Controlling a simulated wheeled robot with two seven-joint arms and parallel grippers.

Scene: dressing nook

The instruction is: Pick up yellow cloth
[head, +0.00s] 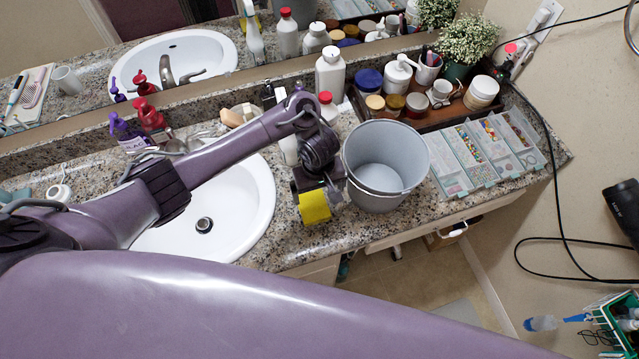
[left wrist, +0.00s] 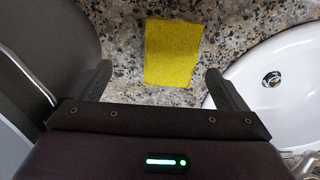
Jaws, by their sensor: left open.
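The yellow cloth (head: 314,207) lies flat on the speckled counter, between the sink and the grey bucket, near the counter's front edge. In the left wrist view the cloth (left wrist: 173,50) shows as a yellow rectangle ahead of the jaws. My left gripper (head: 317,190) points down over the cloth and hides part of it in the head view. In the left wrist view the left gripper's fingers (left wrist: 157,76) are spread wide, with nothing between them; the cloth lies beyond them, apart. My right gripper is not in view.
The grey bucket (head: 385,165) stands close to the right of my left gripper. The white sink basin (head: 250,215) is on the left. Flat clear-lidded boxes (head: 487,150) and a tray of jars (head: 437,120) are farther right. A mirror runs along the back.

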